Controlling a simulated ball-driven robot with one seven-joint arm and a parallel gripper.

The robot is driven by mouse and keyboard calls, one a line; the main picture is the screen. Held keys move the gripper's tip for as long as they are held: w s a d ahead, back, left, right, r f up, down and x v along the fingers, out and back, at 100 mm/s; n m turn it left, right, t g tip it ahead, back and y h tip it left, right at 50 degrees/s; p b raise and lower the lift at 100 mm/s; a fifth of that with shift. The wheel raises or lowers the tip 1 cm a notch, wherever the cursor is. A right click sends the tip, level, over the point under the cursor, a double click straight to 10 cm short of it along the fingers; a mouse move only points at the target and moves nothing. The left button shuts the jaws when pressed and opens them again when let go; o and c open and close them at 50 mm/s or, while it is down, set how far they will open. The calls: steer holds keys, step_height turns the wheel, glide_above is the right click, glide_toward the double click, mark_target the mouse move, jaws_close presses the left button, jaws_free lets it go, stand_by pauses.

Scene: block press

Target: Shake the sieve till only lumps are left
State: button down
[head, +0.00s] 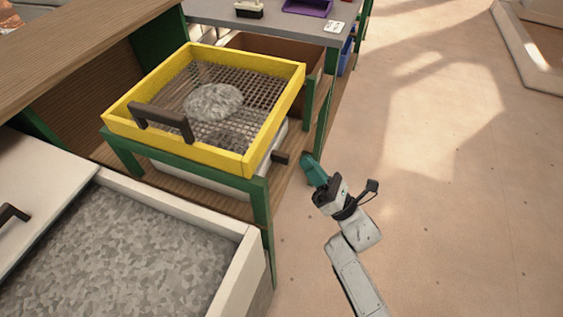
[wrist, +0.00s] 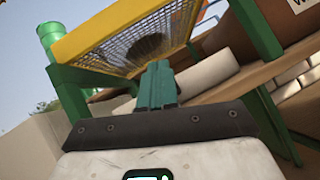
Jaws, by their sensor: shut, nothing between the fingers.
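The sieve (head: 245,163) has a yellow frame, a dark wire mesh and a dark handle (head: 160,119) on its near side. It rests on a green stand (head: 262,205). A heap of grey material (head: 213,101) lies on the mesh; I cannot tell lumps from fines in it. In the wrist view the sieve (wrist: 80,42) shows from below, with the heap dark through the mesh. My gripper (head: 308,160) is shut and empty, to the right of the stand and apart from the sieve. Its teal fingers also show in the wrist view (wrist: 157,72).
A white tray (head: 215,180) with a dark handle (head: 280,158) sits on the wooden shelf under the sieve. A white bin (head: 110,240) of grey material stands at the front left. A grey table (head: 285,28) with a purple tray (head: 307,7) is behind. The floor at right is clear.

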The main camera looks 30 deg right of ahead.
steer(key=s+a+f+n+g+y+b, duration=0.2)
steer(key=s+a+n+y, duration=0.1)
steer(key=n+y, duration=0.55)
steer(key=shift+h, duration=0.25)
steer(key=p+x, duration=0.1)
steer(key=x, duration=0.4)
steer(key=p+x, duration=0.2)
steer(key=x, duration=0.2)
steer(key=shift+r, duration=0.55)
steer(key=shift+d+r+p, duration=0.1)
steer(key=shift+r+p, duration=0.35)
steer(key=shift+r, duration=1.15)
